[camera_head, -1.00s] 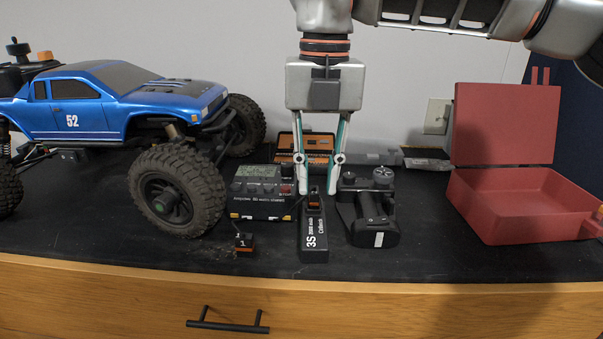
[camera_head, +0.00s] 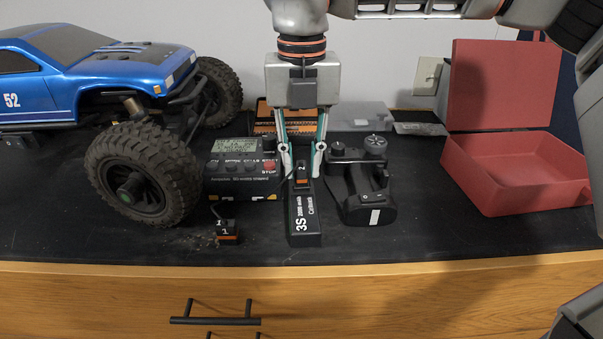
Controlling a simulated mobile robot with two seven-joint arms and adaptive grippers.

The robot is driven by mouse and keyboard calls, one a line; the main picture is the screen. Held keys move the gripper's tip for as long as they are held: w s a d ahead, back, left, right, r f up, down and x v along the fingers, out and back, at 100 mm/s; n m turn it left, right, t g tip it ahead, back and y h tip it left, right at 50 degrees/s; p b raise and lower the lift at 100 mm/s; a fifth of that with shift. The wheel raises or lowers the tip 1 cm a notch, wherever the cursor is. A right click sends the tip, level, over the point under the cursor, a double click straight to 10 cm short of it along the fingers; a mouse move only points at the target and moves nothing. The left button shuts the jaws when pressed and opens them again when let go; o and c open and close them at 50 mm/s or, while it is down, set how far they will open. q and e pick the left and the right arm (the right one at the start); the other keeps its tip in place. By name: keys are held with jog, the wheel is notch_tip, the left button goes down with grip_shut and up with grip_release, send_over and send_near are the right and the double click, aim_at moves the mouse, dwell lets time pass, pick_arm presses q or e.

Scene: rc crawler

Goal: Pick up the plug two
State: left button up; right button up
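Plug two (camera_head: 302,176), a small black and orange connector marked "2", stands at the far end of the black 3S battery (camera_head: 304,222) in the middle of the table. My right gripper (camera_head: 301,177) points down from above, with its two fingers apart on either side of the plug. I cannot tell whether either finger touches it. A similar plug marked "1" (camera_head: 227,231) lies to the left of the battery, near the table's front edge.
A charger (camera_head: 243,170) with a screen is close on the left, and a black transmitter (camera_head: 361,185) close on the right. A blue truck (camera_head: 90,75) stands at left. An open red box (camera_head: 515,180) is at right. Black table top (camera_head: 420,215) is clear between transmitter and box.

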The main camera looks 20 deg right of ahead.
jog(key=shift+f, duration=0.3)
grip_shut()
jog(key=shift+r, duration=0.15)
